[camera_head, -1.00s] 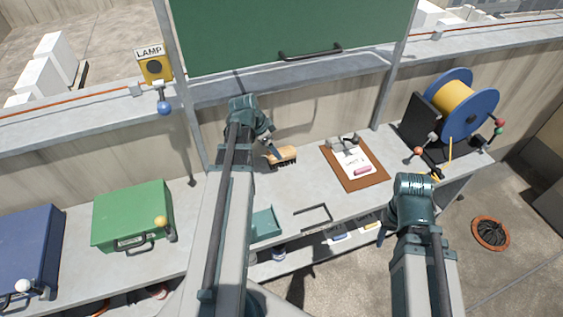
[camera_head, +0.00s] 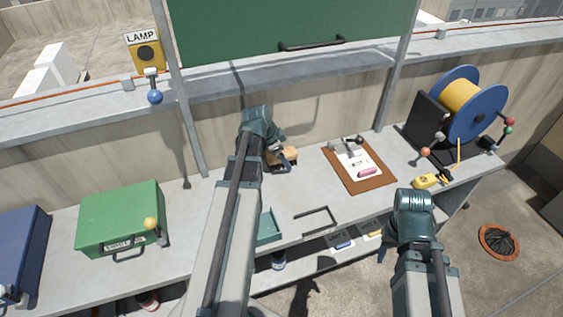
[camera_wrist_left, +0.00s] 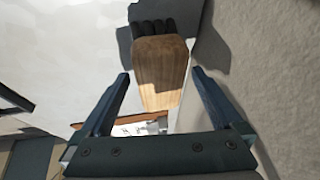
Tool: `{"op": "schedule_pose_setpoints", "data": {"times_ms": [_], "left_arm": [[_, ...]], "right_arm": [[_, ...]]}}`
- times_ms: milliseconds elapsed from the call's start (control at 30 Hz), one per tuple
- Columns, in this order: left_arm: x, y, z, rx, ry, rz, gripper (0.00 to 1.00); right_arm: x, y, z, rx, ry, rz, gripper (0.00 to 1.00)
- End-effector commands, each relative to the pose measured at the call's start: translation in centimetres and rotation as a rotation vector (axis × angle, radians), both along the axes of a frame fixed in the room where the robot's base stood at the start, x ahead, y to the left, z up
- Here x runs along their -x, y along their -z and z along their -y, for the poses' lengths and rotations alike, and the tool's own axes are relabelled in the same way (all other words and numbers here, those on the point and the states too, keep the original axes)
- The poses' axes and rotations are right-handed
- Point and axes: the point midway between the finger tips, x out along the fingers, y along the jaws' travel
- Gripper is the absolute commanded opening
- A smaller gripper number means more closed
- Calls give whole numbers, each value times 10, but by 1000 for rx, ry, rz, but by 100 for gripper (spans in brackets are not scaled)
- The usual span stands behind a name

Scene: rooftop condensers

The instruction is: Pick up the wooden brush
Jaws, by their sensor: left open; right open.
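The wooden brush (camera_head: 286,154) lies on the grey bench near the back wall, partly hidden by my left gripper in the head view. In the left wrist view the brush (camera_wrist_left: 160,70) shows its tan wooden body and dark bristles at the far end. My left gripper (camera_wrist_left: 160,95) is open, with its two fingers on either side of the brush's near end and gaps on both sides. In the head view my left gripper (camera_head: 280,158) is at the brush. My right gripper (camera_head: 382,254) is open and empty, low at the bench's front right.
A brown clipboard (camera_head: 375,184) with paper and a pink item lies right of the brush. A cable reel (camera_head: 487,112) stands at the bench's right end. A green case (camera_head: 120,215) and a blue case (camera_head: 15,250) stand left. A teal tray (camera_head: 268,228) sits near the front edge.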

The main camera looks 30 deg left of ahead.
Motion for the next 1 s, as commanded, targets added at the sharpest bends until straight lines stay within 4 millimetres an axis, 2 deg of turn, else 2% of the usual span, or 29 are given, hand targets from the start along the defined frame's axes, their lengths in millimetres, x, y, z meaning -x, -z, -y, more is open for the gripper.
{"op": "schedule_pose_setpoints", "data": {"times_ms": [1000], "left_arm": [[0, 4, 0, 0, 1, 0, 98]], "right_arm": [[0, 4, 0, 0, 0, 0, 50]]}}
